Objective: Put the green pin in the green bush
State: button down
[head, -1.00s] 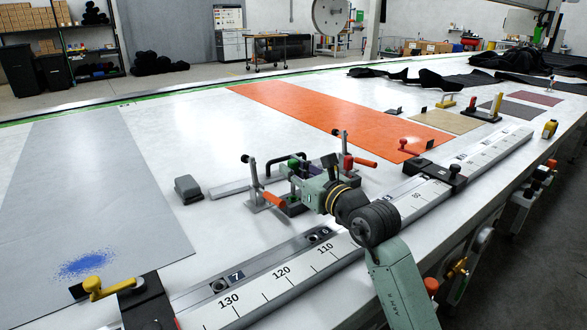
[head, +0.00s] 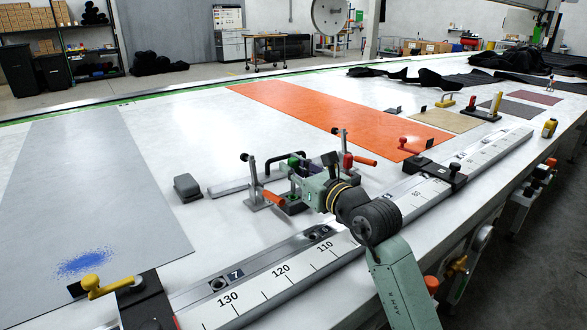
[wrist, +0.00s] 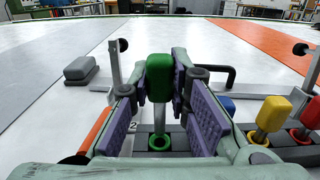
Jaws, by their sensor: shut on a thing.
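The green pin has a green head (wrist: 159,78) and a pale metal shank, and stands upright in the wrist view. My gripper (wrist: 160,88) is shut on the head between its two purple pads. The green bush (wrist: 159,142) is a green-rimmed ring in the dark block directly below. The shank reaches down to the ring in the picture; I cannot tell how deep it sits. In the head view my gripper (head: 312,178) is over the block by the rail, and a small green patch of the pin (head: 293,161) shows beside it.
A yellow pin (wrist: 271,114) and a red pin (wrist: 306,118) stand close on the right. Clamps with orange handles (head: 273,198) flank the block. A black handle (head: 288,157) rises behind it. A grey block (head: 187,187) lies left, with clear white table around it.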

jog(key=shift+f+b, duration=0.45)
